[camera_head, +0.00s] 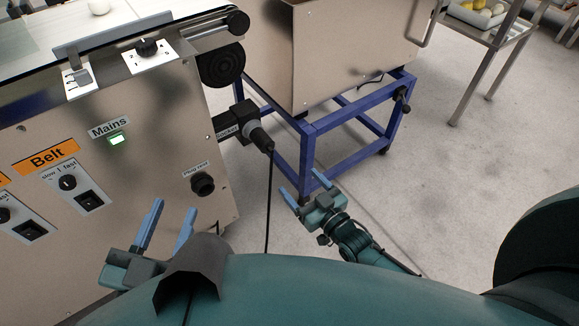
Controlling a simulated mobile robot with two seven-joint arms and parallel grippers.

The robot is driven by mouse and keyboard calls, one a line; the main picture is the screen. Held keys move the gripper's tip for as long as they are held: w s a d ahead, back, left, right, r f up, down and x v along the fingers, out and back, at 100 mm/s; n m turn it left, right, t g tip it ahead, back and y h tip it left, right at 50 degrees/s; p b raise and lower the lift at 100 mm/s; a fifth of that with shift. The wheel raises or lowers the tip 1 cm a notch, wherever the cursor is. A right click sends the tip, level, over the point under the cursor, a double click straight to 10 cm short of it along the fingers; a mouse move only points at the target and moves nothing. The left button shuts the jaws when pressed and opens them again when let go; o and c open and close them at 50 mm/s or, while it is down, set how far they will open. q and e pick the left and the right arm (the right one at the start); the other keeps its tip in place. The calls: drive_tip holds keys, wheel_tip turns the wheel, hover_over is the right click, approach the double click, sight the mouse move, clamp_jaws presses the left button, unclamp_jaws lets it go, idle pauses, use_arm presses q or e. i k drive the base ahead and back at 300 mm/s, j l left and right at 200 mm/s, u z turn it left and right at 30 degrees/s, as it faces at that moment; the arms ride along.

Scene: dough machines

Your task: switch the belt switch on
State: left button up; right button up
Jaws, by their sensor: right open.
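The belt switch (89,200) is a black rocker in a pale plate, low on the beige machine panel under the orange Belt label (48,160). Its rocker position is too small to tell. A slow/fast knob (67,182) sits just above it. My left gripper (173,207) is at the lower left, to the right of the switch and apart from it. Its two blue fingers are spread with nothing between them. My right gripper (302,183) is right of the machine, near the blue frame, open and empty.
The Mains light (117,140) glows green. A black plug (258,138) with a hanging cable (268,205) sticks out at the panel's right side, above a plug rest (203,184). A blue wheeled frame (308,150) carries a beige bin.

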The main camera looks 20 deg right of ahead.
sight(89, 203)
drive_tip(key=k+l, duration=0.25)
drive_tip(key=k, duration=0.2)
drive_tip(key=k+l, duration=0.25)
drive_tip(key=k, duration=0.25)
